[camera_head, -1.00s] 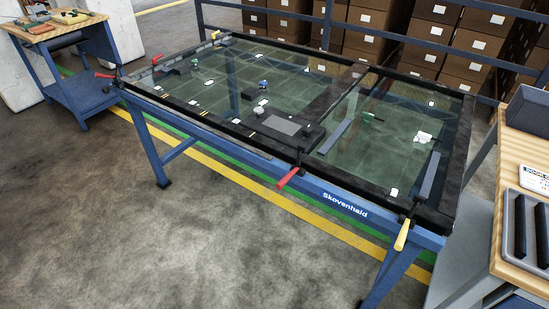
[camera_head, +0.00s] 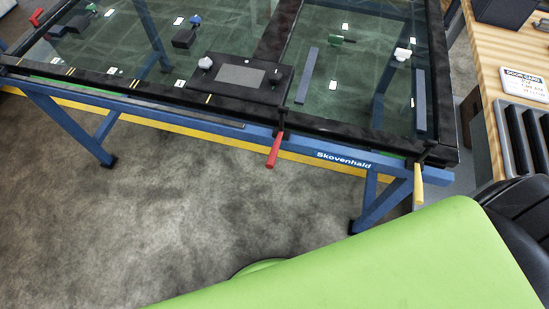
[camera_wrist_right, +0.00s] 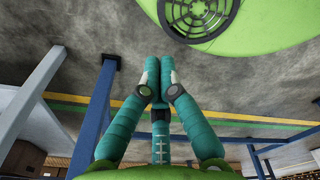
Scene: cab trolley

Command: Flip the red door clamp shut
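A clamp with a red handle (camera_head: 273,151) sits at the front edge of the black door frame in the head view. Its handle sticks out from the frame, over the blue trolley rail and towards me. Another red handle (camera_head: 37,17) shows at the far left corner. My right gripper (camera_wrist_right: 158,58) shows in the right wrist view with its teal fingers together and nothing between them. It is over the grey floor, apart from any clamp. My left gripper is in neither view.
The blue trolley (camera_head: 345,160) carries the glazed door (camera_head: 345,100). A yellow clamp handle (camera_head: 418,184) sticks out at the front right. A wooden bench (camera_head: 483,65) stands at the right. My green arm covers the lower right. Floor is open in front of the trolley.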

